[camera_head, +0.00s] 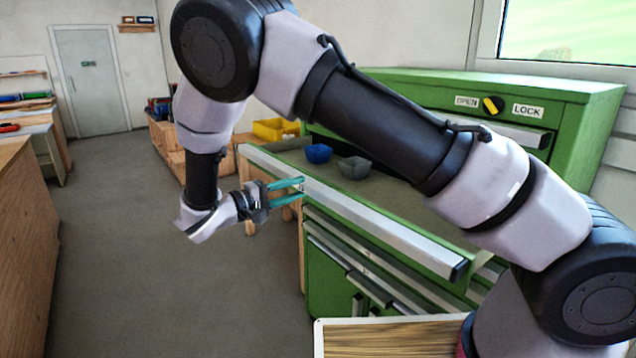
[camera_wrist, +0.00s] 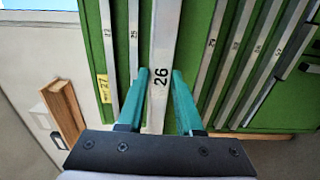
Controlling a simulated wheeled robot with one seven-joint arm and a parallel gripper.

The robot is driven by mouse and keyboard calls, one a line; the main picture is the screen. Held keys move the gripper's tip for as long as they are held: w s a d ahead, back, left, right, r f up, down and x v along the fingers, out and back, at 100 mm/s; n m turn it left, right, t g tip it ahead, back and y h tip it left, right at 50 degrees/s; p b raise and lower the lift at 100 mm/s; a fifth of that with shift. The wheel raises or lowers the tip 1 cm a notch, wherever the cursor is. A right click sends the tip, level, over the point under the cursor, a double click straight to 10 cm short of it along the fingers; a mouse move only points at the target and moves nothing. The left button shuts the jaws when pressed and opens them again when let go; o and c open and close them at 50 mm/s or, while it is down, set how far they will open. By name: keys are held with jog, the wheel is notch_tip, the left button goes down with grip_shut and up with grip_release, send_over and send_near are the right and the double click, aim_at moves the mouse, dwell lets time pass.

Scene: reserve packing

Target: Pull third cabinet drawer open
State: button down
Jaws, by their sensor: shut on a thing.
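One drawer stands well out from the cabinet. Its long pale handle strip (camera_head: 380,225) runs along the green front; in the wrist view the handle (camera_wrist: 163,40) bears the label 26. My gripper (camera_head: 301,190) has its teal fingers on this handle near its far end. In the wrist view my gripper (camera_wrist: 160,76) has one finger on each side of the strip, shut on it. My arm hides part of the drawer and cabinet.
A wood-topped surface (camera_head: 390,340) is at the bottom. The floor (camera_head: 150,270) left of the drawer is clear, up to a wooden bench (camera_head: 25,250).

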jog(key=v, duration=0.5)
jog(key=shift+s+a+f, duration=0.2)
jog(key=shift+s+f, duration=0.1)
jog(key=shift+s, duration=0.05)
jog(key=c, duration=0.8)
grip_release()
jog(key=shift+o, duration=0.9)
jog(key=shift+w+r, duration=0.1)
jog(key=shift+w, duration=0.05)
jog(key=shift+a, duration=0.1)
jog(key=v, duration=1)
jog(key=shift+s+a, duration=0.25)
jog(key=shift+a, duration=0.1)
